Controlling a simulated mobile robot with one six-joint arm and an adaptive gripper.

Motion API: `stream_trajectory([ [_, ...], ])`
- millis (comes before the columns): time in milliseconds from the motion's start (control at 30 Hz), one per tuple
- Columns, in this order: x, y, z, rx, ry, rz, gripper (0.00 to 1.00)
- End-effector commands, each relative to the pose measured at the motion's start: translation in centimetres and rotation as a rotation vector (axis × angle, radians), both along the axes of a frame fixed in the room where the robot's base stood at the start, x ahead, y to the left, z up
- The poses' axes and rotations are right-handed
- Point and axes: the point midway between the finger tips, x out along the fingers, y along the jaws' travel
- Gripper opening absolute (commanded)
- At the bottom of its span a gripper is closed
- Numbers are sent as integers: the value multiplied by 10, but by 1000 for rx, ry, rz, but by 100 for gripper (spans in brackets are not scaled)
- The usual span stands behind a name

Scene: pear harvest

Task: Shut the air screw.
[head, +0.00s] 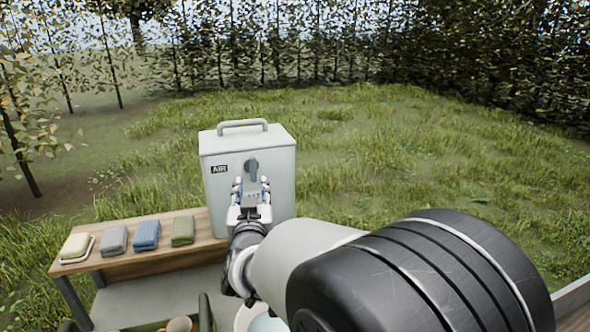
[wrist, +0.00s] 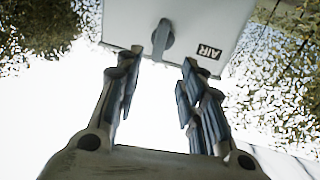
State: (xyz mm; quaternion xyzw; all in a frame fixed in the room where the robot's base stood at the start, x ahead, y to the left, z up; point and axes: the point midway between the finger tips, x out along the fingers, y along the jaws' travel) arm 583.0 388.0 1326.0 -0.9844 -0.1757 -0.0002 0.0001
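The air screw (head: 251,167) is a dark grey round knob with a raised grip on the front of a pale grey box (head: 225,195). A black-and-white AIR label (head: 219,168) sits to its left. In the wrist view the screw (wrist: 162,40) is at the top, its grip running roughly up and down the picture, with the label (wrist: 208,51) to its right. My gripper (head: 251,183) is in front of the box, just below the screw. The wrist view shows its two fingers (wrist: 158,70) apart with nothing between them. I cannot tell the exact gap to the screw.
The box has a handle (head: 243,125) on top and stands at the right end of a wooden bench (head: 190,257). Grass and trees lie behind.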

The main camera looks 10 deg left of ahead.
Motion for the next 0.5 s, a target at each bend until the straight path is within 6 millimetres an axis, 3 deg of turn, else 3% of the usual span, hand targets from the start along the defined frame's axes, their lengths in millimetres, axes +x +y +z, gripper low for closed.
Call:
stream_trajectory([
  [300, 66, 24, 0, 0, -1, -1, 36],
  [500, 92, 33, 0, 0, -1, -1, 36],
])
